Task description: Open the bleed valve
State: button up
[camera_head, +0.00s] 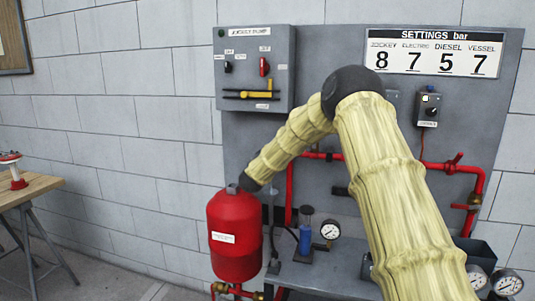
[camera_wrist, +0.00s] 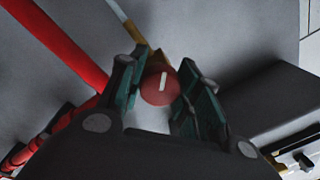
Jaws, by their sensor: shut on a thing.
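A round red knob (camera_wrist: 161,84) with a white line across its face is in the middle of the wrist view. I take it to be the bleed valve's handle. A brass-coloured fitting (camera_wrist: 157,60) shows just behind it. My gripper (camera_wrist: 161,95) has one finger on each side of the knob and is shut on it. My gripper and the knob are hidden there.
A red pipe (camera_wrist: 65,40) runs close beside the left finger, and a grey box (camera_wrist: 285,105) is at right. In the head view, a control box (camera_head: 255,68) hangs above the forearm. A blue cylinder (camera_head: 306,235) and a gauge (camera_head: 330,230) stand right of the tank.

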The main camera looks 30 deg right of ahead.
jog(key=shift+a+f+n+p, duration=0.15)
jog(key=shift+n+p, duration=0.3)
jog(key=shift+n, duration=0.75)
jog(key=shift+f, duration=0.15)
jog(key=o, duration=1.1)
jog(key=shift+c, duration=0.2)
jog(key=shift+r, duration=0.2)
jog(key=v, duration=1.2)
